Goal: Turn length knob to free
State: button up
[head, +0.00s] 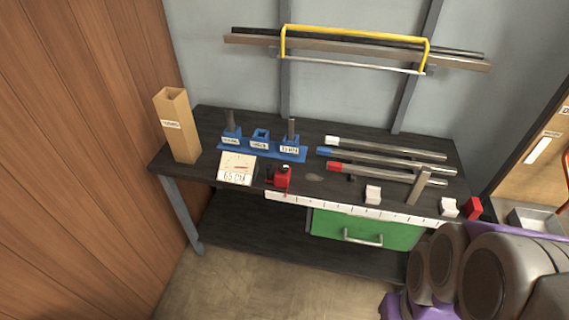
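A small red device (281,179) stands at the front edge of the black workbench, at the left end of a white ruler strip (355,210). It has a darker red part on its left side and a small white spot on top. It may carry the length knob, but it is too small to tell, and I cannot read any knob position. A white card or dial (237,169) reading about "65 CM" stands just left of it. My gripper is not in view; grey rounded and purple parts at the lower right appear to be my own body.
The workbench (315,178) holds a blue rack (262,149), a tall cardboard box (179,128) and several metal tubes with white, blue and red ends. White blocks, an upright metal post and a red block (473,208) are at right.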

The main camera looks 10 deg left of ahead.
aim_at(283, 167)
jog(key=i+j, duration=0.7)
jog(key=j+u, duration=0.05)
